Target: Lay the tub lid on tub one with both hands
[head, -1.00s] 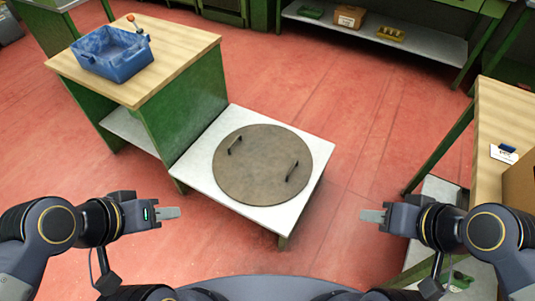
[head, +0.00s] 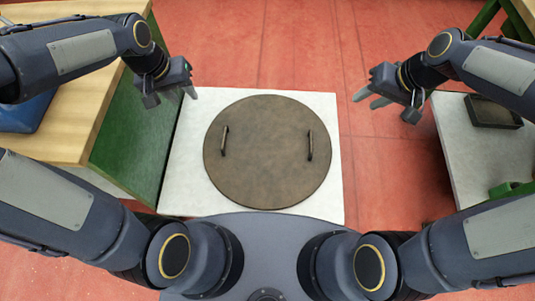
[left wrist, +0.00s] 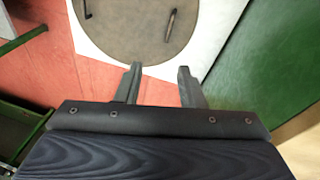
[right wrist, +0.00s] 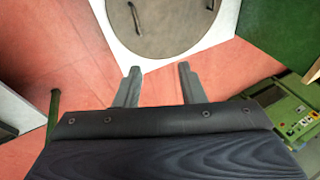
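The tub lid (head: 266,180) is a round brown disc with two upright handles, a left handle (head: 224,140) and a right handle (head: 310,145). It lies flat on a low white table (head: 185,190). It also shows in the left wrist view (left wrist: 125,30) and the right wrist view (right wrist: 160,30). My left gripper (head: 192,93) is open and empty, above the table's far left corner. My right gripper (head: 362,99) is open and empty, to the right of the table's far right corner. Neither touches the lid. I cannot make out tub one in these frames.
A wood-topped green bench (head: 75,125) with a blue crate (head: 22,112) stands close on the left. A white-topped shelf (head: 470,150) with a dark tray (head: 493,111) is on the right. Red floor (head: 390,165) lies open between it and the lid's table.

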